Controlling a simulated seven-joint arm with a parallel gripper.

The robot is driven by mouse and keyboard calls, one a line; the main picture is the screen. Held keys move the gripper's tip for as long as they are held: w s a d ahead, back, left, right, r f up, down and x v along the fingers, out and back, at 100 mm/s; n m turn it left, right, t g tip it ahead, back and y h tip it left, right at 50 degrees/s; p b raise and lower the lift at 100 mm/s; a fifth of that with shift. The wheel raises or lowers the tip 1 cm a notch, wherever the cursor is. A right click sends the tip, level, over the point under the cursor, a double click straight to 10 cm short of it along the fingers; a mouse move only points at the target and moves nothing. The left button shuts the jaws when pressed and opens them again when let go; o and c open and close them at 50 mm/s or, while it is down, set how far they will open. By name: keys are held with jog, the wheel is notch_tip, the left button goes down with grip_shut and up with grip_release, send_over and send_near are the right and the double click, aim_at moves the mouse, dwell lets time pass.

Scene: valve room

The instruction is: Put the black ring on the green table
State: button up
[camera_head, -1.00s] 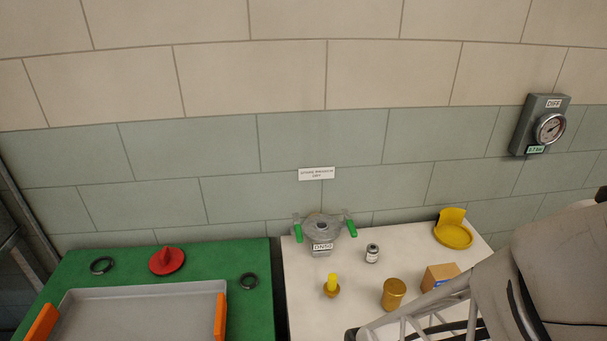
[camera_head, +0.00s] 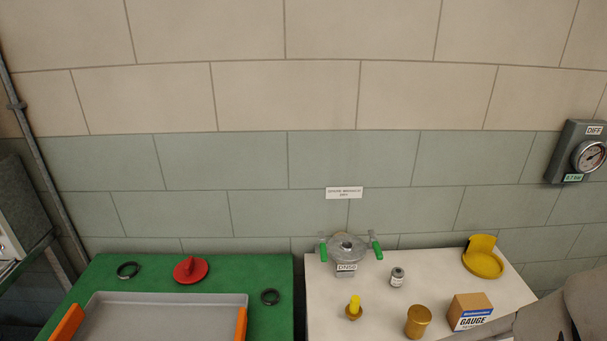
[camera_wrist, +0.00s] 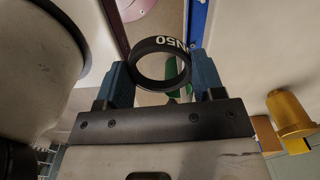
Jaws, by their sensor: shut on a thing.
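In the wrist view my gripper (camera_wrist: 163,80) is shut on a black ring (camera_wrist: 158,45) marked "N50" in white. The ring stands upright between the two blue fingers, and part of its lower rim is hard to see. The green table (camera_head: 215,268) is at the lower left in the head view. My gripper and the held ring are not in the head view; only part of my arm shows at the lower right.
A grey tray (camera_head: 165,300) with orange handles fills the green table's front. A red part (camera_head: 190,270) sits behind it. The white table (camera_head: 440,268) holds a DN50 clamp fitting (camera_head: 347,250), a small jar, brass parts, a gauge box (camera_head: 470,311) and a yellow holder (camera_head: 482,258).

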jog(key=w+a+r+n, duration=0.2)
jog(key=w+a, duration=0.6)
jog(key=w, duration=0.4)
jog(key=w+a+r+n, duration=0.2)
jog(key=w+a+r, duration=0.1)
jog(key=w+a, duration=0.65)
jog(key=w+a+r+n, duration=0.2)
jog(key=w+a, duration=0.5)
jog(key=w, duration=0.6)
jog(key=n, duration=0.7)
send_over(157, 273)
jog(key=shift+s+f, duration=0.1)
jog(key=shift+f, duration=0.8)
jog(key=shift+m, duration=0.3)
jog(key=shift+f, duration=3.15)
jog(key=shift+f, duration=1.85)
